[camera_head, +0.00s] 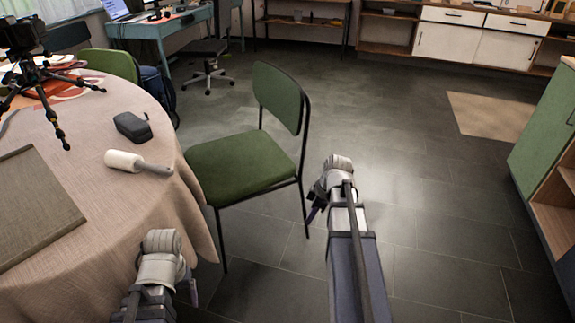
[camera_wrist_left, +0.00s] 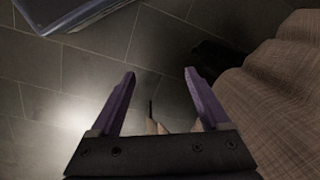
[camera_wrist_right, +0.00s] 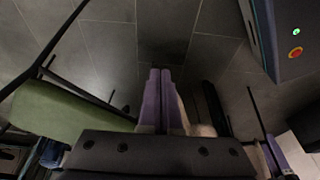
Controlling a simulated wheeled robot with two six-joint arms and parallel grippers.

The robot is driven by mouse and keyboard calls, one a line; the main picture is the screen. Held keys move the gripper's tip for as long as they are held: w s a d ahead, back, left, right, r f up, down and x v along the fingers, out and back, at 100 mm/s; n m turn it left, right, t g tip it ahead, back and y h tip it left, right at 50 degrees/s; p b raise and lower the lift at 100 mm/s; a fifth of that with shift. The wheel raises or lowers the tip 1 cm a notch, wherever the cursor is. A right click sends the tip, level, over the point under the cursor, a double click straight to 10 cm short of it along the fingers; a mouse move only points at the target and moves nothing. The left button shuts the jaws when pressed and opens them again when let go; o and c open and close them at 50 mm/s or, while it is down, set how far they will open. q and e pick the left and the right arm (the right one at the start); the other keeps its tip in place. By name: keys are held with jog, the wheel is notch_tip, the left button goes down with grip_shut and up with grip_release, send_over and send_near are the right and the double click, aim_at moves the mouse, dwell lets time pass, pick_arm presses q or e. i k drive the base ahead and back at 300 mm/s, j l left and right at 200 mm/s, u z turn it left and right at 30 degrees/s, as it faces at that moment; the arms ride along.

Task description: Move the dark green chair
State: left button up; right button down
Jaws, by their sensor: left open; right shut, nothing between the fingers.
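The dark green chair (camera_head: 240,163) stands upright on the floor in the head view, its seat edge close to the round table and its backrest (camera_head: 280,98) to the right. Its green seat also shows at the left of the right wrist view (camera_wrist_right: 55,122). My left gripper (camera_head: 193,290) is low beside the tablecloth. Its purple fingers are apart and empty in the left wrist view (camera_wrist_left: 158,100).
A round table with a beige cloth (camera_head: 110,215) fills the left, bearing a lint roller (camera_head: 135,162), a dark case (camera_head: 132,127) and a tripod (camera_head: 40,75). An office chair (camera_head: 208,70) stands behind. Green cabinet (camera_head: 545,120) is at right. Floor between is clear.

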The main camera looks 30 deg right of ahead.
aim_at(230, 171)
jog(key=i+l, duration=0.15)
jog(key=l, duration=0.25)
jog(key=i+l, duration=0.1)
jog(key=l, duration=0.3)
jog(key=i+l, duration=0.15)
jog(key=l, duration=0.2)
jog(key=i+l, duration=0.15)
jog(key=l, duration=0.25)
jog(key=i+l, duration=0.1)
jog(key=l, duration=0.3)
jog(key=i+l, duration=0.15)
jog(key=l, duration=0.25)
jog(key=i+l, duration=0.15)
jog(key=l, duration=0.2)
jog(key=i+l, duration=0.1)
jog(key=l, duration=0.3)
jog(key=l+u, duration=0.2)
jog(key=u, duration=1.2)
jog(key=i+l, duration=0.05)
